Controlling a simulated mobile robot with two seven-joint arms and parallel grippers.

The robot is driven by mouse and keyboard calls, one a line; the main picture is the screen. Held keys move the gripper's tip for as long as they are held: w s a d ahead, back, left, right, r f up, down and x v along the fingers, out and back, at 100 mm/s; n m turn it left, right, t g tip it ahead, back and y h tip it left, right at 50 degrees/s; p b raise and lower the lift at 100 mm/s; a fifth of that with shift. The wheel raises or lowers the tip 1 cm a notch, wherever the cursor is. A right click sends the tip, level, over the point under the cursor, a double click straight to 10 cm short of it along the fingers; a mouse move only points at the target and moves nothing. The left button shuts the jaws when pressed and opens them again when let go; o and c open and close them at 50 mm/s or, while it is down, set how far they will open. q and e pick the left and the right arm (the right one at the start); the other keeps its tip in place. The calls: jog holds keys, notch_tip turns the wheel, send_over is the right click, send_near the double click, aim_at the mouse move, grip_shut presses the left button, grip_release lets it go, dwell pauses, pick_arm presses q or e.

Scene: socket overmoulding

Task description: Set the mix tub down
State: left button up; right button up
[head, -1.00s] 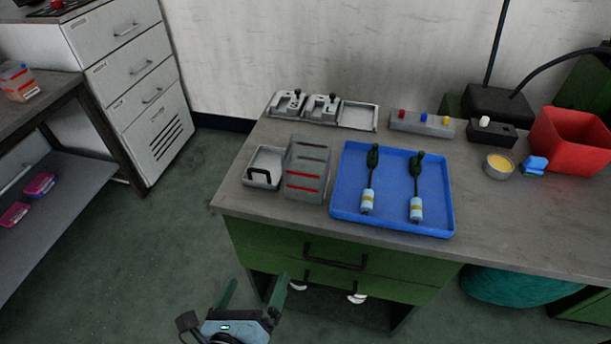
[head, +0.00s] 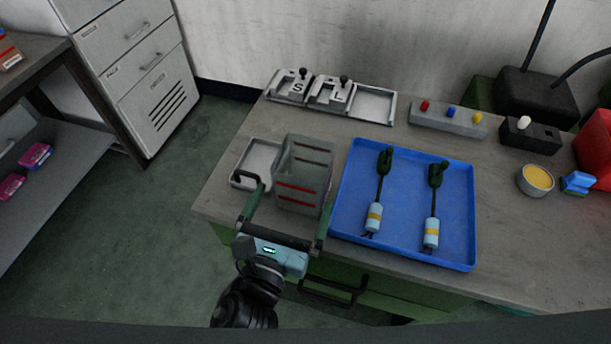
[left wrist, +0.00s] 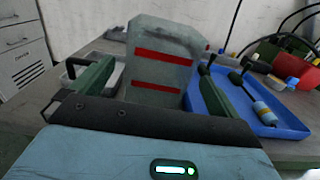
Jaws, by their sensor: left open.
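The mix tub appears to be the grey upright box with red bands (head: 303,174), standing on the bench left of the blue tray; it also shows in the left wrist view (left wrist: 158,68). My left gripper (head: 290,203) is at the bench's front edge, open, its green fingers pointing at the tub. In the left wrist view the gripper (left wrist: 143,85) has one finger to either side of the tub's lower part. I see a gap on the left; contact on the right cannot be told. My right gripper is not in view.
The blue tray (head: 405,225), holding two corded parts, is close on the right. Grey fixtures (head: 375,104) stand behind. A yellow-filled cup (head: 536,180) is far right.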

aim_at(311, 157)
pick_arm(q)
jog(key=shift+x, duration=0.95)
jog(key=shift+w+d, duration=0.15)
jog(key=shift+w, duration=0.35)
jog(key=shift+f+x, duration=0.1)
jog(key=shift+x, duration=1.05)
jog(key=shift+f+x, duration=0.15)
jog(key=shift+x, duration=1.05)
jog(key=shift+s+d, duration=0.1)
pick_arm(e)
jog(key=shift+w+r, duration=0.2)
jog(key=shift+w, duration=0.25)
pick_arm(q)
jog(key=shift+c, duration=0.4)
jog(key=c, duration=0.9)
notch_tip(311, 157, up, 10)
jog(key=p, duration=0.3)
jog(key=shift+p, duration=0.3)
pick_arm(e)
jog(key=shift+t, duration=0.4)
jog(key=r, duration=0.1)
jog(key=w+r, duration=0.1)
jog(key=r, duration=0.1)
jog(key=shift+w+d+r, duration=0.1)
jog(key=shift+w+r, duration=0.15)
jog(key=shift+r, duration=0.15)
